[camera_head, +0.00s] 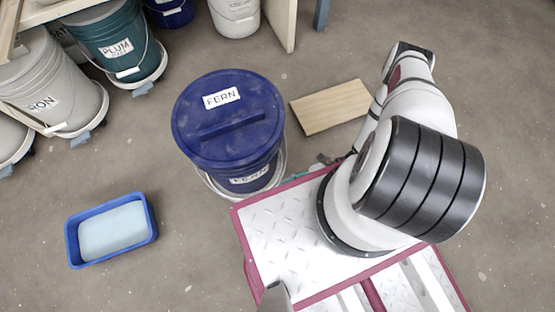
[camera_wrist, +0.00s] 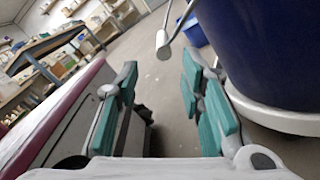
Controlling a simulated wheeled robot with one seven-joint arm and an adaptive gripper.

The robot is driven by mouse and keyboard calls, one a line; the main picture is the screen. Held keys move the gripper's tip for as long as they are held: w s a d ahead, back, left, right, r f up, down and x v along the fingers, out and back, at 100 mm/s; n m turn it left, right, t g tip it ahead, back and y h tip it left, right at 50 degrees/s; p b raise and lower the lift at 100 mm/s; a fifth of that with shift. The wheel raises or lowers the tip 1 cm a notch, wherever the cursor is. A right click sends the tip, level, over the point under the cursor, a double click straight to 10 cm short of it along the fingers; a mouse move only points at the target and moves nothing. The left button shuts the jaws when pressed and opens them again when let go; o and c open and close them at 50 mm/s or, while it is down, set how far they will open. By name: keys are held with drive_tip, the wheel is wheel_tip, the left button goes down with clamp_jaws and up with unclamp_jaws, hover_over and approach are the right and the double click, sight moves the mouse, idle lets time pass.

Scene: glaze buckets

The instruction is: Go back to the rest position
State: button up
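My gripper (camera_wrist: 160,78) shows in the wrist view with its two teal-padded fingers apart and nothing between them. In the head view my arm hides most of it; a bit of teal shows between the bucket and my base. The dark blue bucket labelled FERN (camera_head: 228,125), lid on, stands upright left of my arm. In the wrist view the bucket (camera_wrist: 275,45) fills the upper right, close beside the right finger; whether they touch I cannot tell. Its wire handle with a pale grip (camera_wrist: 163,42) hangs ahead of the fingertips.
A blue tray with a pale sponge-like block (camera_head: 110,230) lies at the left. Grey (camera_head: 45,85) and teal PLUM (camera_head: 115,45) buckets stand by shelving at upper left. The floor between tray and FERN bucket is clear.

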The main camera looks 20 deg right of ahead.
drive_tip(key=shift+d, duration=0.6)
